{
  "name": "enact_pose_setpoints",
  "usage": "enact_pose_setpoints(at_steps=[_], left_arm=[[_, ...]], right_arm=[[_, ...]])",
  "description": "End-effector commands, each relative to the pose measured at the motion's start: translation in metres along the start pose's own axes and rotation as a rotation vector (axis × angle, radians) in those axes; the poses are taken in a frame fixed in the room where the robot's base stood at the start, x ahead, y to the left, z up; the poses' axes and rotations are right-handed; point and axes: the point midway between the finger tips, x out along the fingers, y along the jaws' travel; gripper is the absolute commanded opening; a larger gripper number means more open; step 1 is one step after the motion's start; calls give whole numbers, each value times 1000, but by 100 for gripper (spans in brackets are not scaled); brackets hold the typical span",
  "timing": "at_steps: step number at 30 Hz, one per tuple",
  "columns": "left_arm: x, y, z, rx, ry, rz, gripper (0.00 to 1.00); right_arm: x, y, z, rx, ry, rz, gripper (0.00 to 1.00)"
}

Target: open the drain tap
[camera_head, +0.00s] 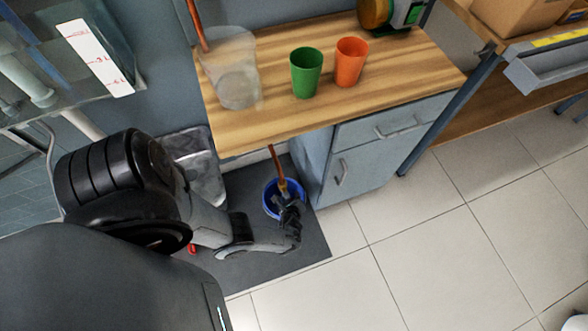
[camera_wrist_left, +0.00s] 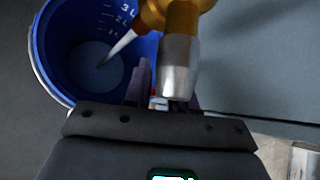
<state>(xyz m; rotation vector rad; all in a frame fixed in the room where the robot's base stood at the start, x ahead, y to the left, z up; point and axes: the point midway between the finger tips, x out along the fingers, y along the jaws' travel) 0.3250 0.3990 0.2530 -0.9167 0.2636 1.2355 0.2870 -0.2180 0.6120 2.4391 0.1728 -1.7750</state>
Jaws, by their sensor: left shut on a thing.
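The drain tap (camera_head: 282,186) hangs at the lower end of a copper pipe (camera_head: 276,160), over a blue bucket (camera_head: 268,200) under the bench. In the left wrist view the brass tap (camera_wrist_left: 160,14) carries a grey metal cylinder (camera_wrist_left: 178,66). My left gripper (camera_head: 289,199) is shut on the tap's handle, which its fingers mostly hide; they also show in the left wrist view (camera_wrist_left: 160,88). A pale tapering streak (camera_wrist_left: 122,43) runs from the tap into the bucket (camera_wrist_left: 47,62); I cannot tell whether it is water. My right gripper is not in view.
The bucket stands on a dark mat (camera_head: 300,248) beside a grey cabinet (camera_head: 350,165). A clear vessel (camera_head: 235,70), green cup (camera_head: 306,72) and orange cup (camera_head: 351,62) stand on the wooden bench (camera_head: 410,80). Tiled floor (camera_head: 440,240) to the right is clear.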

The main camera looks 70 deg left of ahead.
Motion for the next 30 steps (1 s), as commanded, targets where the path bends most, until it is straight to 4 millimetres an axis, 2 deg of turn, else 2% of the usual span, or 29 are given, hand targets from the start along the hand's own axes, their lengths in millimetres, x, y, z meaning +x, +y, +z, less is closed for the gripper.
enact_pose_setpoints(at_steps=[1, 7, 8, 12, 23, 30], left_arm=[[1, 5, -2, 4, 6, 7, 0], [1, 5, -2, 3, 6, 7, 0], [1, 5, -2, 3, 6, 7, 28], [1, 3, -1, 2, 4, 4, 46], [-5, 0, 0, 0, 3, 1, 46], [-38, -1, 3, 1, 4, 2, 46]], right_arm=[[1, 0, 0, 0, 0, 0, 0], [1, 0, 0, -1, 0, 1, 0], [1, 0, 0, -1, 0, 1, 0], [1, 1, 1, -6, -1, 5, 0], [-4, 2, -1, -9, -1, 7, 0], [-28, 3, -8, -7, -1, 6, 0]])
